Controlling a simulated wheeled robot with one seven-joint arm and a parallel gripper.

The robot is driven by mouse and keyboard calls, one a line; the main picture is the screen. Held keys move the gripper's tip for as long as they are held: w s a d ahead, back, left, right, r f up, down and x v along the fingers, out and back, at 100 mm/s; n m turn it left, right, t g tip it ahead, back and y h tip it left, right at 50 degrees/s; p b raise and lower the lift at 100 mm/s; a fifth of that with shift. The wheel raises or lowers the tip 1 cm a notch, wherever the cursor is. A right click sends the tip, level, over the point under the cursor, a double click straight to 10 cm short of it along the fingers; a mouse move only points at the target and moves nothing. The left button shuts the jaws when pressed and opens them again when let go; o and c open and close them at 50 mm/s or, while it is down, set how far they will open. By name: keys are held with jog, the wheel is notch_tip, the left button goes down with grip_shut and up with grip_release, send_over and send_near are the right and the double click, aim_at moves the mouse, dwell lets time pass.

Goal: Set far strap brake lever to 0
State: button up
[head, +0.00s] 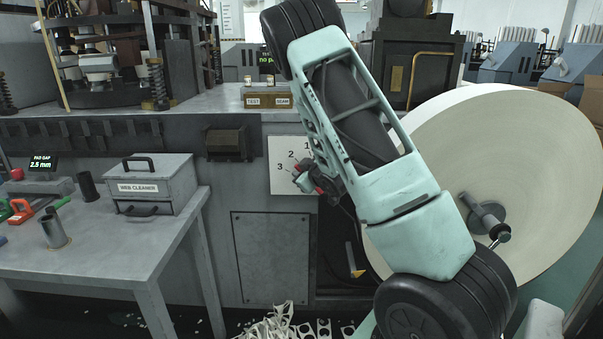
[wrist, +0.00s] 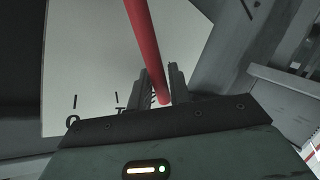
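The strap brake lever shows in the wrist view as a long red bar (wrist: 143,30) that runs from the top edge down between my two fingers. My gripper (wrist: 163,80) has one finger on each side of the bar, close to it; I cannot tell if both fingers touch it. The white scale plate (wrist: 90,60) lies behind, with dark marks at its lower left. In the head view the plate (head: 282,182) shows 1, 2 and 3, and my arm covers its right side. My gripper (head: 305,181) is in front of the plate, with a bit of red beside it.
A large pale paper roll (head: 530,150) stands close to the right of my arm. A grey table (head: 100,245) with a web cleaner box (head: 150,185) is at the left. Scrap strips (head: 275,325) lie on the floor below. Machine panels stand behind the plate.

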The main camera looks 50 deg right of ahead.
grip_shut()
jog(key=shift+s, duration=0.1)
jog(key=s+d+r+m+t+b, duration=0.1)
jog(key=s+d+m+t+b, duration=0.1)
jog(key=b, duration=0.2)
jog(key=shift+s+d+r, duration=0.1)
jog(key=shift+s+r, duration=0.05)
jog(key=shift+r, duration=0.05)
jog(key=shift+s+d+r+m+t+b, duration=0.25)
jog(key=shift+s+d+m+t+b, duration=0.45)
jog(key=shift+m+b, duration=0.3)
jog(key=shift+s+d+r+m+t+b, duration=0.25)
jog(key=shift+s+d+m+t+b, duration=0.3)
jog(key=shift+s+m+b, duration=0.45)
jog(key=shift+w, duration=0.15)
grip_release()
